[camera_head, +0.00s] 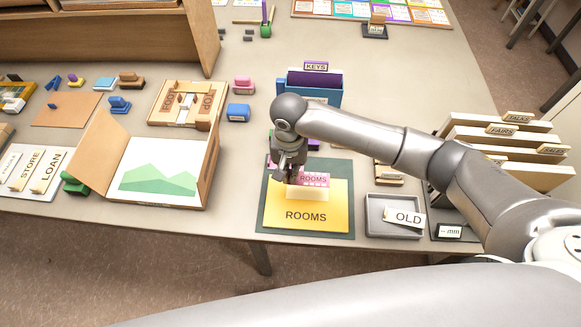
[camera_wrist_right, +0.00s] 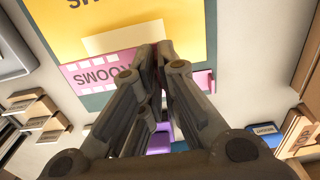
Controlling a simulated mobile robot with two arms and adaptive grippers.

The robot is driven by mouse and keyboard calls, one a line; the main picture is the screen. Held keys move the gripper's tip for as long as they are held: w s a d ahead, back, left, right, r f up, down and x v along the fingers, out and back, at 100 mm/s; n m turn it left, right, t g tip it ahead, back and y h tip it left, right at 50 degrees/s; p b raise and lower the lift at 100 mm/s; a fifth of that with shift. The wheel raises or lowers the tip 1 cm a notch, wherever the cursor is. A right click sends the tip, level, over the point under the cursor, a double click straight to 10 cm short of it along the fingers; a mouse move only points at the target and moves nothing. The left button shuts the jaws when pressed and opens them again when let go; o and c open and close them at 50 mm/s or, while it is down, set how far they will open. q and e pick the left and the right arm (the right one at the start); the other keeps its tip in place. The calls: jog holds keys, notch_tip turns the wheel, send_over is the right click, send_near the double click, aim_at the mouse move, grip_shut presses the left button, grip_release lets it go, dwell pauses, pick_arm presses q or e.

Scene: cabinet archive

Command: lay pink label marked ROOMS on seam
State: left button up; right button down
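The pink label marked ROOMS (camera_head: 314,180) is at the back edge of the yellow folder (camera_head: 338,212), which also reads ROOMS. It also shows in the right wrist view (camera_wrist_right: 98,74), left of the fingers and partly hidden by them. A pale strip (camera_head: 308,194) crosses the folder just in front of the label; it also shows in the wrist view (camera_wrist_right: 124,38). My right gripper (camera_head: 291,178) has its fingertips together at the label and appears shut on it. Whether the label touches the folder is unclear. My left gripper is not in view.
The folder lies on a dark green mat (camera_head: 344,168). A grey tray (camera_head: 374,216) with an OLD label (camera_head: 407,218) stands to its right. A blue box with a KEYS tab (camera_head: 316,67) stands behind. An open box (camera_head: 154,172) is at left.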

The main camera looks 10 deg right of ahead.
notch_tip(320, 180, down, 3)
jog(key=shift+f+b, duration=0.15)
jog(key=shift+b, duration=0.55)
jog(key=shift+f+b, duration=0.3)
jog(key=shift+f, duration=0.8)
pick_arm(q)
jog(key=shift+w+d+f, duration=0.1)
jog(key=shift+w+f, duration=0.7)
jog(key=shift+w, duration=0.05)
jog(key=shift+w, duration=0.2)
pick_arm(e)
jog(key=shift+f, duration=0.5)
jog(key=c, duration=1.6)
grip_release()
jog(key=shift+o, duration=0.2)
jog(key=shift+c, duration=0.4)
